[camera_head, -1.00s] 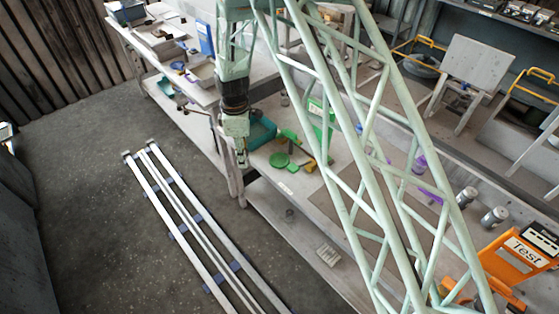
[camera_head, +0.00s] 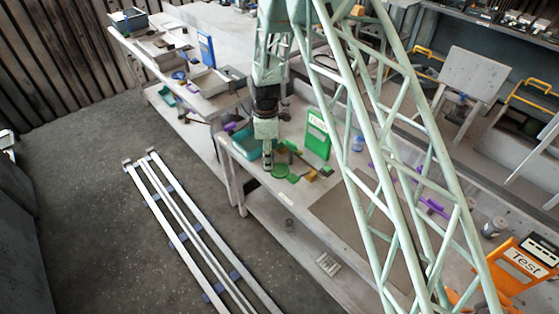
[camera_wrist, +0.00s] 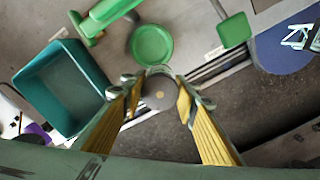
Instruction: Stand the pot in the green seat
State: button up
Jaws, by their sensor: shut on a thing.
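My gripper (camera_wrist: 158,95) is shut on the pot (camera_wrist: 157,97), a small grey round piece with a paler spot in the middle of its visible end. The round green seat (camera_wrist: 151,46) is a shallow dish lying just beyond the pot in the wrist view, with the pot's edge close to its rim in the picture. In the head view the green seat (camera_head: 280,171) lies on the bench just right of my gripper (camera_head: 267,165). The pot is too small to make out there. The height of the pot over the bench cannot be told.
A teal bin (camera_wrist: 58,86) stands left of my gripper. A green bar (camera_wrist: 106,14) and a green square piece (camera_wrist: 235,30) lie beyond. A green labelled case (camera_head: 318,134) and purple parts (camera_head: 434,206) are farther right. The bench's front edge is close by.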

jog(key=shift+w+d+f, duration=0.1)
jog(key=shift+w+d, duration=0.35)
jog(key=shift+d, duration=0.3)
jog(key=shift+w+d+f, duration=0.1)
jog(key=shift+w+d, duration=0.4)
jog(key=shift+d, duration=0.25)
jog(key=shift+w+d, duration=0.45)
jog(key=shift+d, duration=0.3)
jog(key=shift+f+p, duration=0.15)
jog(key=shift+p, duration=0.15)
jog(key=shift+f, duration=1.65)
jog(key=shift+f, duration=0.2)
jog(key=o, duration=1)
jog(key=shift+r, duration=0.25)
jog(key=shift+r+b, duration=0.35)
jog(key=shift+r, duration=5.6)
